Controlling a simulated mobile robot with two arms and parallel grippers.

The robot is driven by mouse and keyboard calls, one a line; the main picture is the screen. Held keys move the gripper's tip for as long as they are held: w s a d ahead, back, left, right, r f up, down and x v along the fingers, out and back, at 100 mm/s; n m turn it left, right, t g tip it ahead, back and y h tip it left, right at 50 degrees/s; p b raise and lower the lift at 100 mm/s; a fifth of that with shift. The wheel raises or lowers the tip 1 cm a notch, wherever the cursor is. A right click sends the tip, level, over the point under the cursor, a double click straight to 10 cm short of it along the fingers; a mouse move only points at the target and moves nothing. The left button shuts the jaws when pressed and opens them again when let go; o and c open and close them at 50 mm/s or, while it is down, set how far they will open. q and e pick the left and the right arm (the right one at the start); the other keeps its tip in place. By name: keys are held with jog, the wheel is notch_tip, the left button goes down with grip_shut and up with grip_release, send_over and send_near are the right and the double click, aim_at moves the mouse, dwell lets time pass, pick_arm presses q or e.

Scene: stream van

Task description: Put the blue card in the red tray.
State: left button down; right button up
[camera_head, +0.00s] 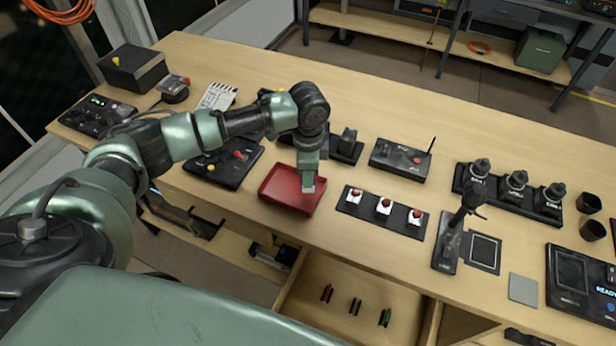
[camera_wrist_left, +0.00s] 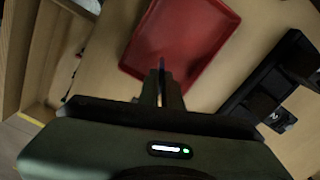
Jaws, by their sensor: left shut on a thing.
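The red tray (camera_head: 280,192) lies on the wooden workbench, left of the red-button panel. It also shows in the wrist view (camera_wrist_left: 195,40), just beyond my fingers. My left gripper (camera_head: 309,187) points down over the right part of the tray. In the wrist view its fingers (camera_wrist_left: 162,85) are together on the blue card (camera_wrist_left: 162,64), of which only a thin blue edge shows. The rest of the card is hidden between the fingers. Whether the card touches the tray floor I cannot tell. My right gripper is not in view.
A panel with red buttons (camera_head: 376,212) stands close right of the tray. A black box with a red knob (camera_head: 222,166) is on its left. An open drawer (camera_head: 345,290) with several small items is below the front edge.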

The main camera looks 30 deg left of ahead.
pick_arm(q)
jog(key=shift+f, duration=0.7)
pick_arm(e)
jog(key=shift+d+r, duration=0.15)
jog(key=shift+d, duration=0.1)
pick_arm(q)
jog(key=shift+f, duration=0.15)
jog(key=c, duration=1.6)
grip_release()
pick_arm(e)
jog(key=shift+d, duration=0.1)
